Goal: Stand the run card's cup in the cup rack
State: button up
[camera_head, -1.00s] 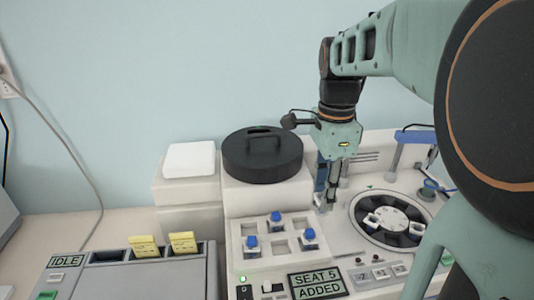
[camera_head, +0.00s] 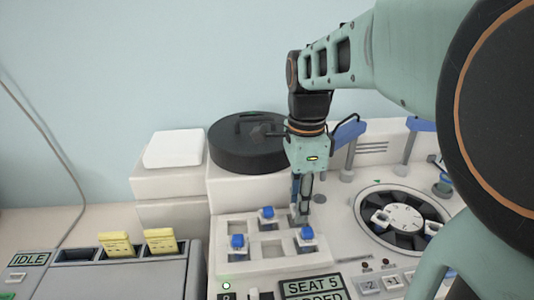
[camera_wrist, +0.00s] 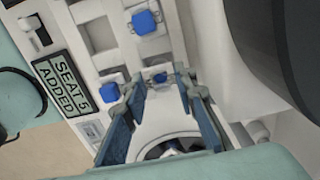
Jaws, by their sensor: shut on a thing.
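The cup rack (camera_head: 254,265) is a white block with square openings in two rows. Cups with blue tops stand in it: one at the front left (camera_head: 237,241), one at the back middle (camera_head: 267,212) and one at the front right (camera_head: 305,233). My gripper (camera_head: 301,208) points down at the rack's back right corner. It is shut on a small pale cup (camera_head: 298,218), mostly hidden by the fingers.
A round carousel (camera_head: 403,222) lies to the right. A black lidded pot (camera_head: 242,150) stands behind the rack, beside a white box (camera_head: 174,149). A sign (camera_head: 314,288) in front reads SEAT 5 ADDED. Yellow cards (camera_head: 117,244) stand in the grey unit at left, marked IDLE.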

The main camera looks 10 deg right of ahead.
jog(key=shift+w, duration=0.1)
jog(key=shift+a, duration=0.1)
jog(key=shift+f, duration=0.4)
jog(key=o, duration=0.9)
jog(key=shift+o, duration=0.2)
notch_tip(320, 180, up, 13)
jog(key=shift+p, duration=0.4)
